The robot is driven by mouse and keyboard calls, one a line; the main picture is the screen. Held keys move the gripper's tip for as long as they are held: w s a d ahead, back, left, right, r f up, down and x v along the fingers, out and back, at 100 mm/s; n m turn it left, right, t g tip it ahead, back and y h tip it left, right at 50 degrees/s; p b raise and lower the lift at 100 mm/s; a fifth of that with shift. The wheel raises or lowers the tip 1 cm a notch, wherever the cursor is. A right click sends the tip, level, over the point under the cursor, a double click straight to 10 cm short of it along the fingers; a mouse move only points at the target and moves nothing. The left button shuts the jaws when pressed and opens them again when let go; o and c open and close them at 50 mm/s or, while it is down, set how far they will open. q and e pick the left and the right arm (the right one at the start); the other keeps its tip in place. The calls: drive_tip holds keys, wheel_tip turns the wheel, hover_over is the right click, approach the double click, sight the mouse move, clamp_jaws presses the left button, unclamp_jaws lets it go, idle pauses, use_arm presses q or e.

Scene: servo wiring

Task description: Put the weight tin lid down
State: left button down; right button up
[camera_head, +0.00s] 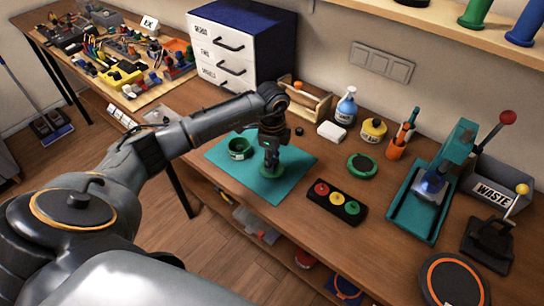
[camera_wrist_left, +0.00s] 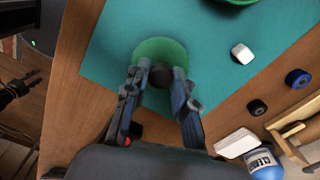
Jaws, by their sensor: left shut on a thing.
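My left gripper (camera_head: 271,160) points down over the teal mat (camera_head: 222,165). It is shut on the dark knob (camera_wrist_left: 161,75) of the green tin lid (camera_head: 268,172). The round green lid also shows below the fingers in the left wrist view (camera_wrist_left: 160,48). The lid is level and at or just above the mat; I cannot tell whether it touches. The open green tin (camera_head: 239,150) stands on the mat to the left of the lid. A dark forked shape at the left edge of the wrist view may be my right gripper (camera_wrist_left: 20,86); its opening is unclear.
A tray with red, yellow and green discs (camera_head: 337,202) lies right of the mat. A green round thing (camera_head: 362,166), an orange cup (camera_head: 397,148) and a teal press (camera_head: 420,200) stand farther right. A small white block (camera_wrist_left: 241,53) sits on the mat.

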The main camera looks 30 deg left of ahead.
use_arm(q)
drive_tip(key=shift+f, duration=0.2)
drive_tip(key=c, duration=1.1)
unclamp_jaws()
drive_tip(key=shift+r, duration=0.1)
drive_tip(key=shift+r, duration=0.2)
wheel_tip(320, 180, up, 12)
drive_tip(key=b, duration=0.3)
drive_tip(key=shift+f, duration=0.15)
